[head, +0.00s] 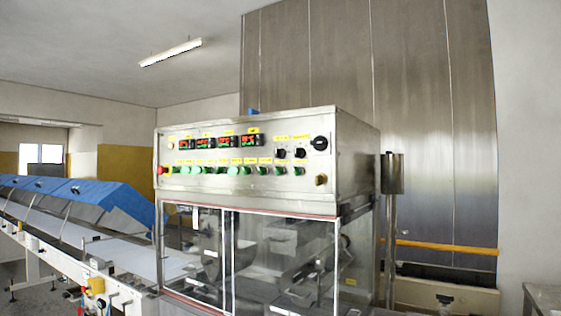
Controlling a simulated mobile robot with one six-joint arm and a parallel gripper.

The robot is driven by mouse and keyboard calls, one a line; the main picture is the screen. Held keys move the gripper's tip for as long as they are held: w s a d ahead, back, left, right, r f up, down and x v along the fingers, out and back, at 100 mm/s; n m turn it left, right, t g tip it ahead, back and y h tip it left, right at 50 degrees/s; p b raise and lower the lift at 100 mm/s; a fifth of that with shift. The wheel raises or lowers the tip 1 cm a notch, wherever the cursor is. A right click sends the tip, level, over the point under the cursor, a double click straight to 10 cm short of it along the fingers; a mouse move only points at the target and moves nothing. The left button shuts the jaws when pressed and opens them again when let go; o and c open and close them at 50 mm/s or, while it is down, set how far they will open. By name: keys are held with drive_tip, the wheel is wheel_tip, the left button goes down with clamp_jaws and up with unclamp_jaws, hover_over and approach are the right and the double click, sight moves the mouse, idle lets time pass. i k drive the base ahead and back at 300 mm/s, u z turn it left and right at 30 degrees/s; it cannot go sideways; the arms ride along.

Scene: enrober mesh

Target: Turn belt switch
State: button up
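A steel control box (343,160) sits on top of the enrober in the middle of the head view. Its front panel carries a row of green buttons and several black rotary switches under small yellow labels. Two black knobs sit right of the displays, one of them here (280,153). A larger black rotary switch (319,143) is at the upper right, with a brass-coloured knob (321,180) below it. The labels are too small to read, so I cannot tell which one is the belt switch. My gripper is not in view.
A red emergency button (160,170) is at the panel's left. Below it is a clear-windowed cabinet (285,250). A long conveyor (120,255) with blue covers (85,195) extends left. A steel post (391,215) stands close on the right, before a tall metal wall (420,110).

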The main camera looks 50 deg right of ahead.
sight(233, 169)
drive_tip(key=u, duration=1.35)
drive_tip(key=k, duration=0.1)
drive_tip(key=z, duration=2.95)
drive_tip(key=k, duration=0.9)
drive_tip(key=u, duration=0.15)
drive_tip(key=i, duration=0.85)
